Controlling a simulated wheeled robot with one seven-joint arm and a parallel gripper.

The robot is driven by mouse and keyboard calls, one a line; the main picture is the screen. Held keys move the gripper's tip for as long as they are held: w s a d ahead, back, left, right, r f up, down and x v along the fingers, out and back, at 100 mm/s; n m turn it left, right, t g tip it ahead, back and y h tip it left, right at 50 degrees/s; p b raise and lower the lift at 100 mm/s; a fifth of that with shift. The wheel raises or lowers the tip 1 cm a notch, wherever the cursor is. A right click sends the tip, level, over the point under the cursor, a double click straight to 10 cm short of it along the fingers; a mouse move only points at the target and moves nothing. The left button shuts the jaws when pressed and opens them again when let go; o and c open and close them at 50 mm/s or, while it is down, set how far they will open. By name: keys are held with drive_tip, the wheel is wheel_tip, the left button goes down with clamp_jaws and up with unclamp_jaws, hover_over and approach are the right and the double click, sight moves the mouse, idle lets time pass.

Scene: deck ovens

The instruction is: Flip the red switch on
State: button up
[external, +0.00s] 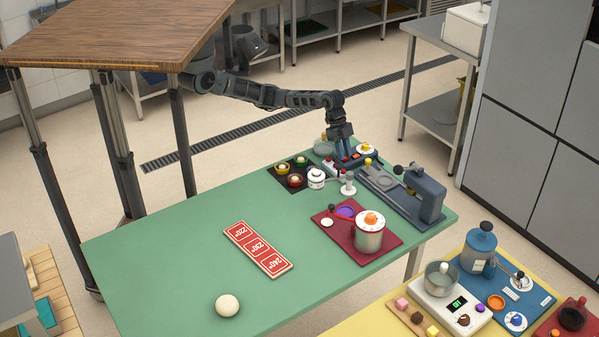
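My gripper (346,152) points down at the far edge of the green table (165,255), low over a small dark switch box. A small red-orange part (356,156) shows on this box right beside the fingertips; it looks like the red switch. Whether it is on or off is too small to tell. Another small red spot shows just left of the gripper. The fingers partly hide the box, and I cannot tell if they touch it or are open or shut.
A grey press-like machine (430,196) stands right of the gripper. A white jar (316,178) and a dark tray (281,178) with several round pieces stand left. A lidded pot (369,238) sits on a red board in front. The table's left half is mostly clear.

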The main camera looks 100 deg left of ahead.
clamp_jaws()
drive_tip(key=shift+w+d+r+g+y+p, duration=0.15)
drive_tip(key=shift+r+g+y+p, duration=0.25)
drive_tip(key=shift+p, duration=0.85)
drive_tip(key=g+y+p, duration=0.1)
drive_tip(key=p, duration=0.2)
drive_tip(key=shift+w+d+f, duration=0.15)
drive_tip(key=shift+d, duration=0.05)
drive_tip(key=shift+w+f+g+y+p, duration=0.1)
drive_tip(key=shift+f+g+y+p, duration=0.25)
drive_tip(key=shift+g+y+p, duration=0.35)
drive_tip(key=o, duration=0.5)
unclamp_jaws()
drive_tip(key=shift+o, duration=0.2)
